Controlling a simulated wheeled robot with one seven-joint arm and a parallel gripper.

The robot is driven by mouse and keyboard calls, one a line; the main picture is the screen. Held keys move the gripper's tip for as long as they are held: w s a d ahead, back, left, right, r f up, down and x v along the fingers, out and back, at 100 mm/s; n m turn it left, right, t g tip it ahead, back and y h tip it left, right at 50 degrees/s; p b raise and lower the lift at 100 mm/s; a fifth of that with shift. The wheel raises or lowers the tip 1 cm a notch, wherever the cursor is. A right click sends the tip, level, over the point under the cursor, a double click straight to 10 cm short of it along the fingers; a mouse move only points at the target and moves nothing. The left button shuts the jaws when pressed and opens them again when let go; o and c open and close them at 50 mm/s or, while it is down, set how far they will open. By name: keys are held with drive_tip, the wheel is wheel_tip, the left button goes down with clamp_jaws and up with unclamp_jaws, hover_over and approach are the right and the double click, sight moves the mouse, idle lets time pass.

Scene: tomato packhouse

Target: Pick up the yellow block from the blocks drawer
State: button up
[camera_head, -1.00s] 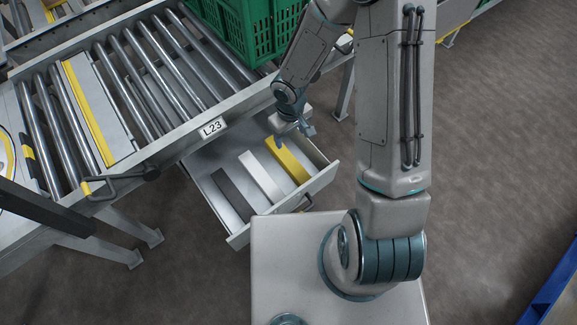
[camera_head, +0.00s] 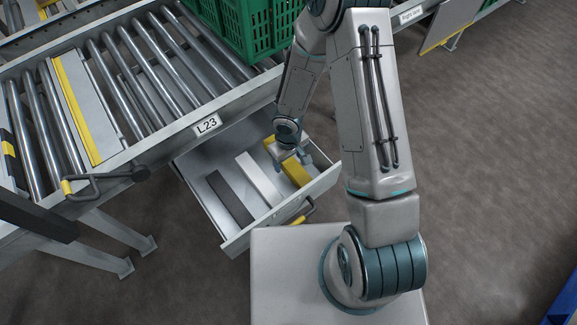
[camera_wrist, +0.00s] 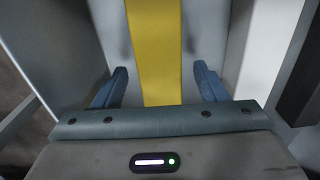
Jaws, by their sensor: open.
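The yellow block (camera_head: 296,173) is a long bar lying in the open blocks drawer (camera_head: 236,240), at the drawer's right side. My gripper (camera_head: 291,159) is over the block and hides part of it in the head view. In the wrist view the block (camera_wrist: 155,50) runs between the two open blue fingers (camera_wrist: 160,88), with a gap on each side. No contact between fingers and block shows. A white block (camera_head: 259,178) and a dark grey block (camera_head: 230,197) lie to its left in the drawer.
The drawer sits under a roller conveyor (camera_head: 150,70) labelled L23. A green crate (camera_head: 250,30) stands on the rollers behind my arm. The drawer's walls stand close around the blocks, and its handle (camera_head: 303,211) is at the front.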

drive_tip(key=shift+f, duration=0.85)
drive_tip(key=c, duration=1.2)
drive_tip(key=shift+r, duration=0.15)
